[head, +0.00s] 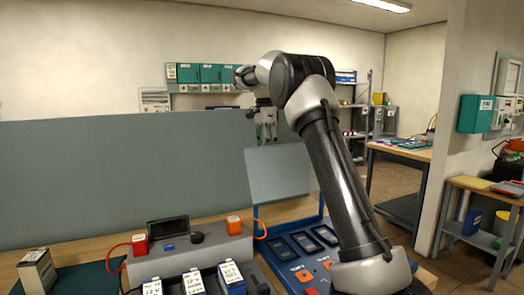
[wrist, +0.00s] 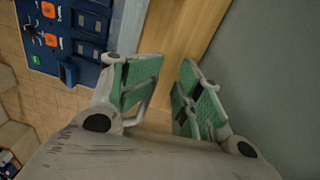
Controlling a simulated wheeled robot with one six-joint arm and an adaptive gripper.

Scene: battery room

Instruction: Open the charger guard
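The blue charger (head: 296,250) sits on the bench with dark bays and orange parts on its face. It also shows at the upper left of the wrist view (wrist: 85,42). A pale grey-blue panel, which looks like the charger guard (head: 279,174), stands raised and tilted at the charger's back, with blue bars at its sides. My gripper (head: 266,136) is just above the panel's top edge in the head view; I cannot tell if they touch. In the wrist view its green-padded fingers (wrist: 165,80) are apart, with nothing seen between them.
A grey divider (head: 120,165) runs behind the bench. A grey unit (head: 190,256) with a dark screen stands left of the charger, with labelled batteries (head: 193,283) in front. A single battery (head: 37,272) stands at far left. My arm hides the charger's right side.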

